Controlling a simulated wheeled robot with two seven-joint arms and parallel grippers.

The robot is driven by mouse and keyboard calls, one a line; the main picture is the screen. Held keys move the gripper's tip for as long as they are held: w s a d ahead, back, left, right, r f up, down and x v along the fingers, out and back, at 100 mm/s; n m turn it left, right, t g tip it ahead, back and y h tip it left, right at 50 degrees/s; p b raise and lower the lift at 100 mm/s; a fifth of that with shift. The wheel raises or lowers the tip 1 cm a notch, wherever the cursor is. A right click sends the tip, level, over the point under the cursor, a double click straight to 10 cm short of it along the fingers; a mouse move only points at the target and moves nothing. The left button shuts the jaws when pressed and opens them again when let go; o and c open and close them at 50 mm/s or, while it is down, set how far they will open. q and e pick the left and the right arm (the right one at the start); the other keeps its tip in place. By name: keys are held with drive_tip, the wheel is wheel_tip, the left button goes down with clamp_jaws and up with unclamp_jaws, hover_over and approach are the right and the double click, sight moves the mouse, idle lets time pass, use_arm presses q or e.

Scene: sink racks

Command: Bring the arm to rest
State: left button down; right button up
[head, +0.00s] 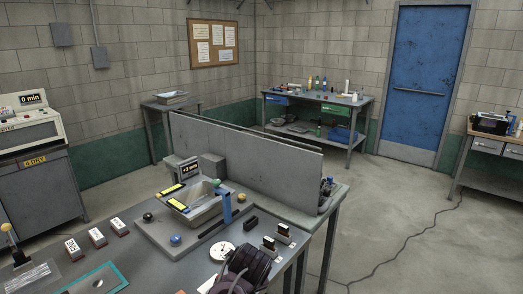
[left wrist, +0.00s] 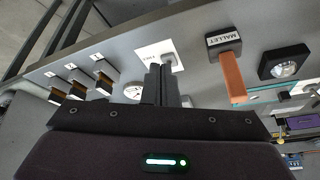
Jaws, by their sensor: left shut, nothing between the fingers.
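My left gripper (left wrist: 161,84) shows in the left wrist view with its two dark fingers together and nothing between them. It is over the grey bench, close to a white card (left wrist: 157,52) and a white disc (left wrist: 132,92). In the head view, a dark, bulky part of my arm (head: 246,266) shows at the bottom centre, beside the white disc (head: 222,251); its fingertips cannot be made out there. My right gripper is in neither view.
In the head view, a sink-like basin (head: 200,210) and an upright grey panel (head: 250,150) lie behind. Open floor (head: 400,230) is right.

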use_arm(q)
drive_tip(key=s+a+f+m+h, duration=0.15)
drive_tip(key=s+a, duration=0.25)
drive_tip(key=s, duration=0.4)
drive_tip(key=s+a+f+m, duration=0.1)
drive_tip(key=s+a+m, duration=0.25)
drive_tip(key=s, duration=0.45)
drive_tip(key=s+a+f+m+h, duration=0.1)
drive_tip(key=s+a+f+m, duration=0.1)
drive_tip(key=s+a, duration=0.4)
drive_tip(key=s+f+g+b, duration=0.2)
drive_tip(key=s+f, duration=0.1)
drive_tip(key=f, duration=2.7)
drive_tip(key=s+a+f+g, duration=0.1)
drive_tip(key=s+a+f, duration=0.1)
drive_tip(key=s+f, duration=1.8)
drive_tip(key=shift+a+b, duration=0.3)
drive_tip(key=shift+a, duration=0.1)
drive_tip(key=shift+f, duration=0.1)
